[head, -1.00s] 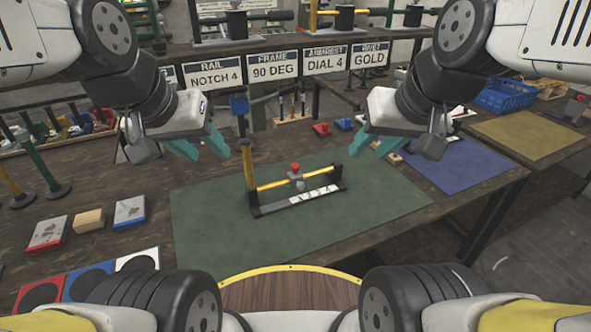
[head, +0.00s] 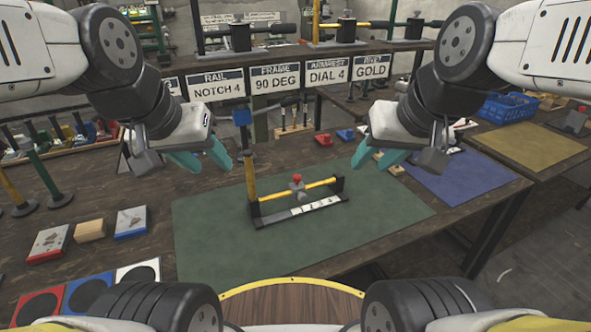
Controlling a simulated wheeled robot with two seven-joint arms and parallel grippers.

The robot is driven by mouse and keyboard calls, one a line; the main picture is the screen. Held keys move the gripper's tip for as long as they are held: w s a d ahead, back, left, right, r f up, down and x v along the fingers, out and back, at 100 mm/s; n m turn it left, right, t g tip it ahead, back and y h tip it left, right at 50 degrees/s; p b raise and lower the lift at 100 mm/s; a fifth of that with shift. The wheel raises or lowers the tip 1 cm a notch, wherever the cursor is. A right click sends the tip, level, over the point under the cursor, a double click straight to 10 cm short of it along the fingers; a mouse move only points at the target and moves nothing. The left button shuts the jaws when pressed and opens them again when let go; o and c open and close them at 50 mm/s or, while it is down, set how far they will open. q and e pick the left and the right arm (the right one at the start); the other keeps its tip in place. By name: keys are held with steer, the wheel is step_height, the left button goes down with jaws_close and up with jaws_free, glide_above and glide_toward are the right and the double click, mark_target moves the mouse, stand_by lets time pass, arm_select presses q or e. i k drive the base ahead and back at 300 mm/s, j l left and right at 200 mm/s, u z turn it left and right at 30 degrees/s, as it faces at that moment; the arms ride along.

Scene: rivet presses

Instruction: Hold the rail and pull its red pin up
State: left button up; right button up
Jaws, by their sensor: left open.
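The yellow rail (head: 319,184) lies level in a black stand with a white marked strip (head: 316,206) along its base, on the green mat. The red pin (head: 297,178) stands upright on a grey block around the middle of the rail. My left gripper (head: 209,168) is open and empty, above the mat's back left, left of the rail. My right gripper (head: 373,164) has teal fingers that look apart and empty, to the right of and behind the rail. Neither touches the rail or pin.
The green mat (head: 215,245) is clear around the stand. A sign reading RAIL NOTCH 4 (head: 216,86) hangs on the shelf behind. Small boxes and a wooden block (head: 90,230) lie at left. A blue mat (head: 455,176) and a blue basket (head: 508,107) are at right.

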mark_target(297, 179)
steer(key=l+u, duration=0.75)
steer(key=l, duration=0.2)
